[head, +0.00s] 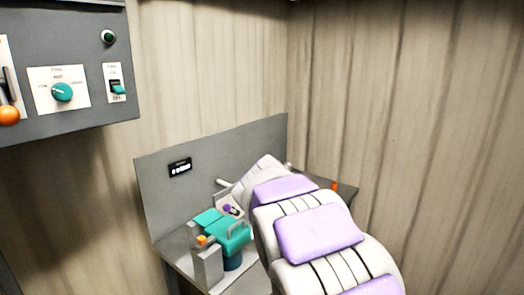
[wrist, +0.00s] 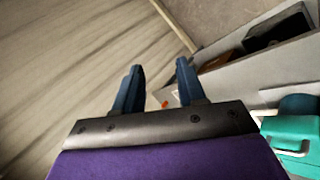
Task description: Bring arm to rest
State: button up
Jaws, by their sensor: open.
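My gripper (wrist: 160,68) shows in the wrist view with its two blue fingers apart and nothing between them. The fingers point toward the striped wall and floor area, left of a grey open-topped tank. In the head view my arm, white with purple pads, reaches from the lower right over the grey bench (head: 238,281). The arm hides the fingers in that view.
A teal lidded unit with a handle (head: 232,234) stands on the bench left of my arm; it also shows in the wrist view (wrist: 290,132). A grey backboard (head: 225,150) carries a small display (head: 180,167). A control panel (head: 60,115) hangs upper left.

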jog(key=s+d+f+m+g+y, duration=0.1)
jog(key=s+d+f+g+y, duration=0.1)
jog(key=s, duration=0.8)
jog(key=s+d+f+g+y, duration=0.1)
jog(key=s+d+f, duration=0.1)
jog(key=s, duration=0.7)
jog(key=s+a+f+g+y, duration=0.1)
jog(key=s+a+f+y, duration=0.1)
jog(key=s, duration=0.8)
jog(key=s+a+f+m+g+y, duration=0.1)
jog(key=s+a+f+y, duration=0.1)
jog(key=s, duration=0.8)
notch_tip(320, 180, down, 3)
jog(key=shift+s+a+r+y, duration=0.1)
jog(key=shift+s+a+y, duration=0.25)
jog(key=shift+a, duration=0.35)
jog(key=shift+w, duration=0.15)
